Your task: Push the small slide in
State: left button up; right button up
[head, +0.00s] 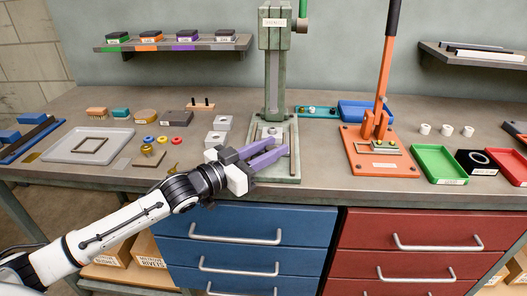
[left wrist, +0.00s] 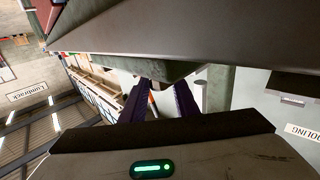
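The green fly press (head: 275,60) stands at the back middle of the bench, with its column and pale base plate (head: 290,172). A small light block with a round piece (head: 271,132) sits low at the foot of the column; I cannot tell for sure whether this is the small slide. My left gripper (head: 282,146) reaches over the base plate from the left, its two purple fingers apart with nothing seen between them. In the left wrist view the fingers (left wrist: 160,92) are also apart, under a large dark grey surface (left wrist: 190,35). My right gripper is out of view.
An orange lever press (head: 380,150) stands to the right, with green (head: 440,164) and red trays beyond it. Grey blocks (head: 217,138) lie left of the fly press. A grey tray (head: 88,146) and small coloured parts are farther left. Blue drawers (head: 250,225) are below the bench.

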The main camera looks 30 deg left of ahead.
pick_arm(q)
jog(key=v, duration=0.8)
jog(key=shift+s+a, duration=0.1)
jog(key=shift+s, duration=0.2)
jog(key=shift+v, duration=0.8)
